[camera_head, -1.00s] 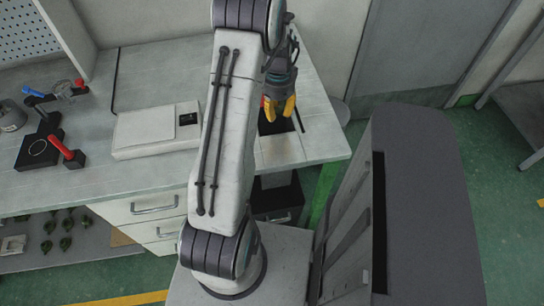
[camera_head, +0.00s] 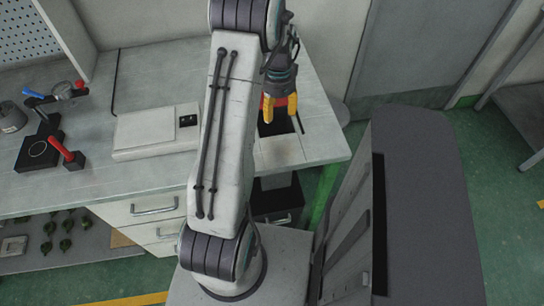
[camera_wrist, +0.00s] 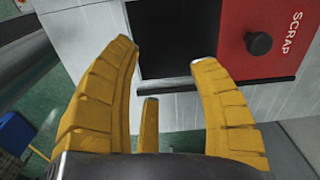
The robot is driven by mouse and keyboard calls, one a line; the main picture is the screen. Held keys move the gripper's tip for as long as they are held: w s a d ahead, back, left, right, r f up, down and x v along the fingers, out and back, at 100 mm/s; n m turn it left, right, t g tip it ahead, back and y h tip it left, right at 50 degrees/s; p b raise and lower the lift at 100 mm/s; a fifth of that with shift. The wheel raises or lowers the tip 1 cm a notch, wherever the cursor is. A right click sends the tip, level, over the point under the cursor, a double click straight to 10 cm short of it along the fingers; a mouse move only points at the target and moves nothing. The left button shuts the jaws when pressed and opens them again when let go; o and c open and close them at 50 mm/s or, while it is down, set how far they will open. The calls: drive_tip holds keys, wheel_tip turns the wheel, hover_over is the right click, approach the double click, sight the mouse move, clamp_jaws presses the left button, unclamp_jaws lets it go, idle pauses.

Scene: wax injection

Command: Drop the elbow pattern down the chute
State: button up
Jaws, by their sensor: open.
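My gripper (camera_head: 280,108) hangs over the right part of the bench, above a dark rectangular opening (camera_head: 272,128) that looks like the chute. In the wrist view its yellow fingers (camera_wrist: 160,55) are spread open with nothing between them. Beyond the fingertips lies the dark opening (camera_wrist: 175,45), beside a red panel (camera_wrist: 268,40) marked SCRAP with a black knob. I cannot make out an elbow pattern in or near the fingers. Several small green pieces (camera_head: 65,244) lie on the lower shelf at left; their shape is too small to tell.
A white flat box (camera_head: 145,135) stands on the bench (camera_head: 100,190) left of my arm. Red-handled tools (camera_head: 70,155) and a black block (camera_head: 38,153) are farther left. A dark bin (camera_head: 278,200) sits below the bench's right end. A blue item (camera_wrist: 15,130) shows at the wrist view's lower left.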

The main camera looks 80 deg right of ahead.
wheel_tip(320, 180, up, 10)
drive_tip(key=shift+r, duration=0.25)
idle(0.3)
idle(0.8)
drive_tip(key=a+f+n+y, duration=0.2)
drive_tip(key=a+f+n, duration=0.2)
drive_tip(key=a+n, duration=0.55)
drive_tip(key=w+a+r+n+t, duration=0.1)
drive_tip(key=w+a+r+n, duration=0.2)
drive_tip(key=w+a+n, duration=0.3)
drive_tip(key=w+a+r+n+t+h, duration=0.1)
drive_tip(key=w+a+r+n, duration=0.3)
drive_tip(key=a, duration=1.2)
drive_tip(key=w+a+r+n+t, duration=0.1)
drive_tip(key=w+a+r+n, duration=0.3)
drive_tip(key=w+a+n, duration=0.6)
drive_tip(key=shift+a+t+h, duration=0.3)
drive_tip(key=shift+a+h, duration=0.1)
drive_tip(key=shift+a, duration=0.6)
